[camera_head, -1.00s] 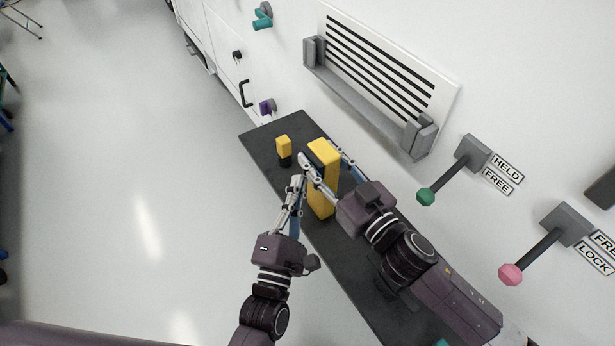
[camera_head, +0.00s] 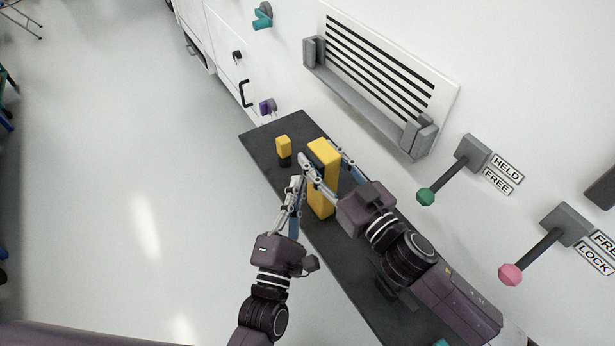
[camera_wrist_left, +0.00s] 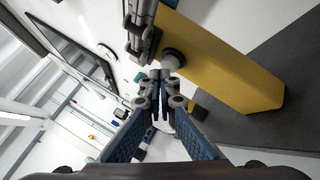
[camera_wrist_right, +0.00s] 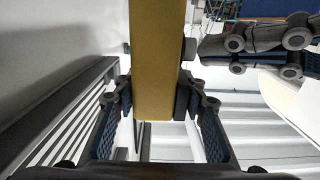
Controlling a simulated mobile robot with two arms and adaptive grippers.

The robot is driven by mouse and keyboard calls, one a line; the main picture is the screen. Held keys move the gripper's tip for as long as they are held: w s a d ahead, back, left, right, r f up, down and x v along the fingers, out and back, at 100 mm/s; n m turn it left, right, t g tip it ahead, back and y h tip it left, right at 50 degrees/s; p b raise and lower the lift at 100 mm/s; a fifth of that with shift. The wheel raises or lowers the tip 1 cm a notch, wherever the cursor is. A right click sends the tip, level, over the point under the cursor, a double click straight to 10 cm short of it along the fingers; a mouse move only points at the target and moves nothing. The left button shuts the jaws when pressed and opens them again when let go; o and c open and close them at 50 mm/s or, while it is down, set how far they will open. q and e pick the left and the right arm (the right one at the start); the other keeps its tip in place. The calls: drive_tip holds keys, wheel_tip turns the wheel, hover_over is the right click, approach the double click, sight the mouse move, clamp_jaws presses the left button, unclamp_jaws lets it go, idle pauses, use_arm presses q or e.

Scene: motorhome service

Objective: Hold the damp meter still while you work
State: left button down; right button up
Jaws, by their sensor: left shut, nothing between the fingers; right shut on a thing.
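The tall yellow block-shaped body (camera_head: 322,193), which I take to be the damp meter, stands upright over the dark shelf. My right gripper (camera_head: 325,162) is shut on it, one finger on each side; the right wrist view shows the yellow body (camera_wrist_right: 155,65) between the fingers. A dark round knob (camera_wrist_left: 173,58) sticks out of its side. My left gripper (camera_head: 297,181) is shut and empty beside the body, fingertips close to the knob; I cannot tell whether they touch it. The left fingers also show at the right of the right wrist view (camera_wrist_right: 240,52).
A small yellow block with a black base (camera_head: 284,147) stands on the dark shelf (camera_head: 262,138). On the white wall are a slatted vent with a grey ledge (camera_head: 360,90), a green-knobbed lever (camera_head: 426,197) by HELD/FREE labels and a pink-knobbed lever (camera_head: 510,275). The floor at left is clear.

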use_arm(q)
drive_tip(key=shift+s+a, duration=0.35)
drive_tip(key=shift+a, duration=0.1)
drive_tip(key=s+a, duration=0.1)
drive_tip(key=a, duration=0.1)
drive_tip(key=s+a, duration=0.2)
idle(0.4)
idle(0.5)
use_arm(e)
drive_tip(key=o, duration=1.4)
